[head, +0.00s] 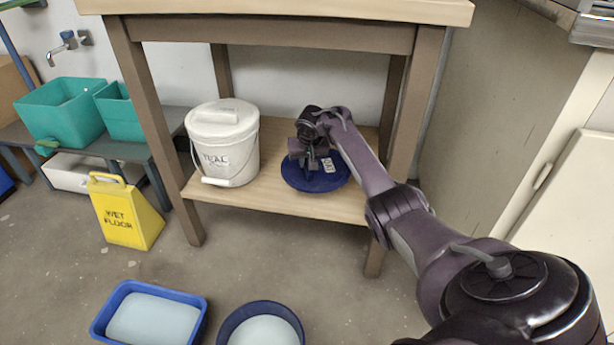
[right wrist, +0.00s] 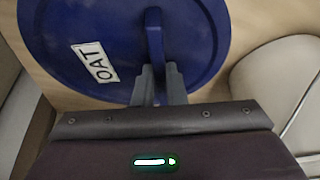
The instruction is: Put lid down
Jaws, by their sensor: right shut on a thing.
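A round blue lid (head: 340,180) with a white label is at the right part of the table's lower shelf (head: 290,201). My right gripper (head: 312,163) is above it, reaching in under the tabletop. In the right wrist view the lid (right wrist: 205,45) shows its label reading "OAT" and a raised blue bar handle (right wrist: 154,35). The fingers of my right gripper (right wrist: 158,88) are shut on that handle. The lid looks flat and at or just above the shelf board; I cannot tell whether it touches. My left gripper is not in view.
A white lidded bucket (head: 225,150) stands on the shelf left of the lid. Table legs (head: 410,120) and the tabletop (head: 290,10) frame the space. On the floor are a yellow wet-floor sign (head: 127,213), a blue rectangular tub (head: 103,318) and a round dark-blue bucket (head: 226,325), both holding pale liquid.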

